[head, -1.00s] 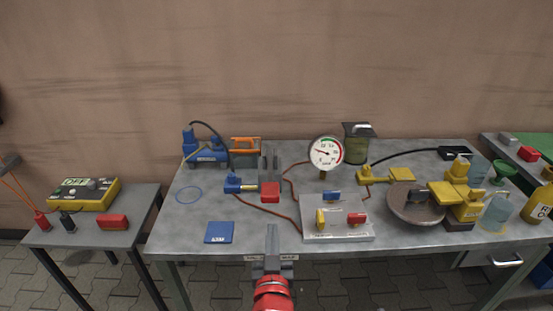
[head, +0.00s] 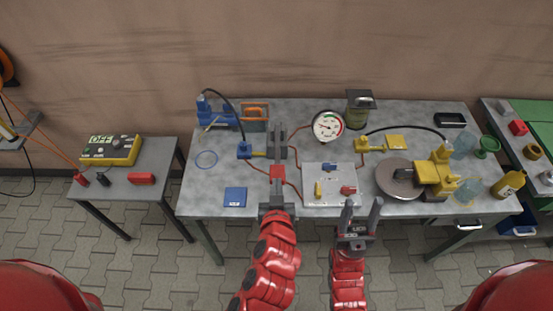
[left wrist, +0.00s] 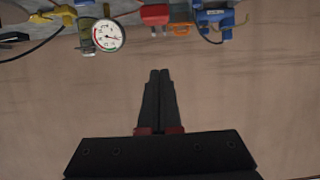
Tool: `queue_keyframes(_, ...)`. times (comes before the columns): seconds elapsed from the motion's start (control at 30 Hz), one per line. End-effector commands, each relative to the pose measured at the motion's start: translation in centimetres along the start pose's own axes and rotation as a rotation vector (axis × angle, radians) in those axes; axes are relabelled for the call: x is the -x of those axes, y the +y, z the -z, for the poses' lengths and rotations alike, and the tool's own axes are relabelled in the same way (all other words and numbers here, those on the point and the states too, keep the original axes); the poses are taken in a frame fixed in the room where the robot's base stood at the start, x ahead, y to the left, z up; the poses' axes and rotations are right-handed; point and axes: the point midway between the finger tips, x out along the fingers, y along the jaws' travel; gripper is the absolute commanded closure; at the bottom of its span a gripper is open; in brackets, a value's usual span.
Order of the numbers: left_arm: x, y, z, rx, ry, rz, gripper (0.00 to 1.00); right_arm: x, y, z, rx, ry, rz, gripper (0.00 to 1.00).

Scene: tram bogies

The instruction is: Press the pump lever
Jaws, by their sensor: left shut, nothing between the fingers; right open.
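The blue pump (head: 222,114) stands at the back left of the table, with a black hose from its top. A thin yellowish bar (head: 213,123) slants across it; I cannot tell whether this is its lever. The pump also shows at the top of the upside-down left wrist view (left wrist: 216,17). My left gripper (head: 277,186) is shut and empty over the table, to the right of and nearer than the pump, apart from it. Its closed fingers (left wrist: 159,78) point toward the wall. My right gripper (head: 361,206) is open and empty at the table's front edge.
A red block (head: 277,172) and grey upright plates (head: 280,140) stand just beyond my left gripper. A gauge (head: 328,126), a white valve panel (head: 340,194) and a round disc (head: 399,179) are to the right. A blue booklet (head: 235,197) lies front left.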

Motion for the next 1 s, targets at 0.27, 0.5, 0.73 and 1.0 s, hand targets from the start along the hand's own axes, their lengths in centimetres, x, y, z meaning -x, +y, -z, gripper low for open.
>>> queue_keyframes(0.27,0.0,0.0,0.0,0.0,-0.001,0.0,1.0,0.0,0.0,0.0,0.0,0.0,0.0,0.47)
queue_keyframes(0.5,-1.0,0.0,-0.4,0.002,0.002,0.001,1.0,1.3,-0.1,-0.2,0.0,0.0,0.0,0.47)
queue_keyframes(0.73,-4.6,-0.1,-0.8,0.005,0.005,0.003,1.0,5.6,-0.3,-0.9,0.0,0.0,0.0,0.47)
queue_keyframes(1.0,-8.3,-0.2,0.3,-0.001,-0.001,0.006,1.0,8.3,-0.4,-1.4,0.0,-0.002,0.0,0.47)
